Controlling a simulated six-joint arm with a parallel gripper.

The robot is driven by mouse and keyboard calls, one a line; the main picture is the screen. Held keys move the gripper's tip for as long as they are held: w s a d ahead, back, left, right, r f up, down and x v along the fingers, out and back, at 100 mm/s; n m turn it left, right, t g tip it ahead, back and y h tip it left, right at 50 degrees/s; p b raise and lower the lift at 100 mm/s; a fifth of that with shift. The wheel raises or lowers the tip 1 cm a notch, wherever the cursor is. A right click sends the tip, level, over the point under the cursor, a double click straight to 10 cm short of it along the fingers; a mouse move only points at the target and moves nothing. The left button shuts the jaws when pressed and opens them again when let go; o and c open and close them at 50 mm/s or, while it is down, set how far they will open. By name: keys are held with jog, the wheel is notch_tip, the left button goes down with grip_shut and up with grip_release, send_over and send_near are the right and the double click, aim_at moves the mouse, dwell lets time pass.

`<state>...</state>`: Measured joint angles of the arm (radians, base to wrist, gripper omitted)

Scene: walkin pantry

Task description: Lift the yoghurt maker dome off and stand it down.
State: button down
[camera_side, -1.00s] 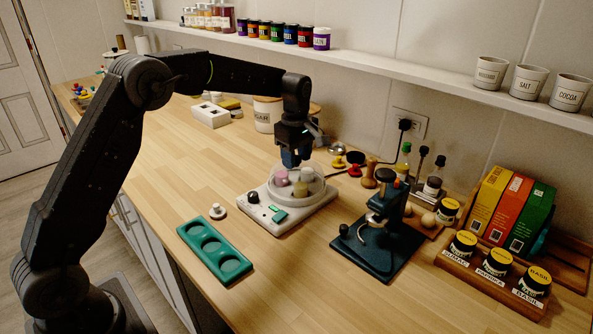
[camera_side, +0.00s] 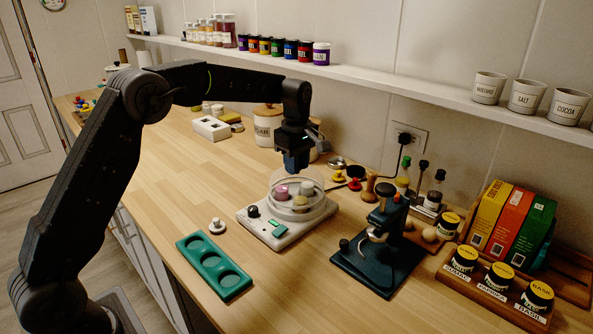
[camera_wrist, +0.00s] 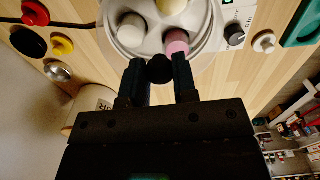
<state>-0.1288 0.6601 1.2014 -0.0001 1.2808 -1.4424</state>
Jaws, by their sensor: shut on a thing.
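The yoghurt maker (camera_side: 268,231) is a white base with a round well, a black knob and a green display, standing on the counter. Several jars with pink, white and yellowish contents sit in its well; they show in the wrist view (camera_wrist: 131,31) too. The clear dome (camera_side: 311,178) is faint and appears raised a little over the well, still above the jars. My gripper (camera_side: 296,168) is over it, pointing down. In the wrist view my gripper (camera_wrist: 160,78) is shut on the dome's black knob (camera_wrist: 160,68).
A green tray with round recesses (camera_side: 250,285) and a small white knobbed object (camera_side: 217,226) lie at front left. A dark stand (camera_side: 380,250) is close on the right. Bottles (camera_side: 435,192) and a spice rack are farther right. Bare counter lies to the left.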

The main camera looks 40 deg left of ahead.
jog(key=r, duration=0.2)
jog(key=a, duration=0.1)
jog(key=shift+s+r, duration=0.3)
jog(key=shift+r, duration=0.1)
jog(key=s+a+r, duration=0.5)
jog(key=a+r, duration=0.3)
jog(key=r, duration=0.1)
jog(key=shift+s+a, duration=0.4)
jog(key=s+d+f, duration=0.3)
jog(key=s+d, duration=0.5)
jog(key=d, duration=0.1)
jog(key=s+d+f, duration=0.4)
jog(key=s+d, duration=0.3)
jog(key=d, duration=0.1)
jog(key=shift+w+d+f, duration=0.1)
jog(key=shift+d+f, duration=1.65)
jog(key=shift+d, duration=0.2)
jog(key=shift+w+d+f, duration=0.1)
jog(key=shift+d+f, duration=1.7)
jog(key=shift+d, duration=0.2)
jog(key=shift+d+f, duration=1.75)
jog(key=shift+d, duration=0.2)
jog(key=shift+f, duration=0.1)
